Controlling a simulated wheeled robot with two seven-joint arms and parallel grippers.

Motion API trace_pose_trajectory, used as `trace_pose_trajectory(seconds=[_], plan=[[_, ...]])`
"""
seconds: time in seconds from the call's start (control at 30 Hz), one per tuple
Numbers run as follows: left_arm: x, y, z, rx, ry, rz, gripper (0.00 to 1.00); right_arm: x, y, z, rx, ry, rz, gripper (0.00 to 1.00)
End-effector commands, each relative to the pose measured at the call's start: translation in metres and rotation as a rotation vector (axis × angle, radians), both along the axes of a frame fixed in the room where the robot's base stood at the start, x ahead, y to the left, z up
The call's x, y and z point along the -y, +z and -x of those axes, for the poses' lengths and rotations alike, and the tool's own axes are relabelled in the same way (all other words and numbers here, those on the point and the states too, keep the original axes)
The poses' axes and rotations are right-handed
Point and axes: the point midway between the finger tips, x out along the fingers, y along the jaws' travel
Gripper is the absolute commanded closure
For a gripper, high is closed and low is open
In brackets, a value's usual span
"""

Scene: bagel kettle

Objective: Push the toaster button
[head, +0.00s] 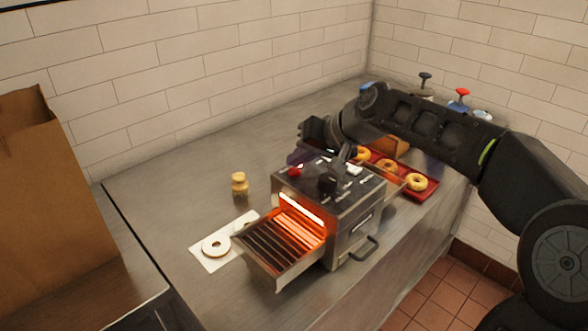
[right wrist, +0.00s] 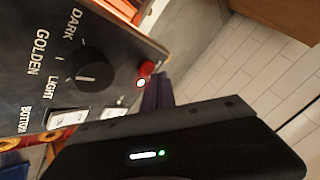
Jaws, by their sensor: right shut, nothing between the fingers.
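The toaster (head: 350,229) is a metal conveyor box on the counter, with a glowing orange rack at its front. Its red button (head: 294,172) is on the dark top panel; in the right wrist view the button (right wrist: 146,70) has a bright spot. My right gripper (head: 298,159) is shut and empty, reaching over the panel from the right. In the right wrist view its purple fingers (right wrist: 156,93) are right beside the button; I cannot tell whether they touch it. My left gripper is not in view.
A black dial (right wrist: 95,70) and white switches (right wrist: 68,119) are on the panel. A bagel half (head: 215,246) on white paper and a small jar (head: 239,184) are left of the toaster. A red tray (head: 423,189) of bagels lies behind it. A paper bag (head: 55,200) stands far left.

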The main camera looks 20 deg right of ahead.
Motion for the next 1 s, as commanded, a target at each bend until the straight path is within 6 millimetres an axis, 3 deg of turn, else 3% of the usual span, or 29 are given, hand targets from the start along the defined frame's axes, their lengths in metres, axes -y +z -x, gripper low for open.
trace_pose_trajectory(seconds=[1.0], plan=[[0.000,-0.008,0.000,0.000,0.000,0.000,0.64,0.000,-0.008,0.000,-0.001,0.001,0.000,1.00]])
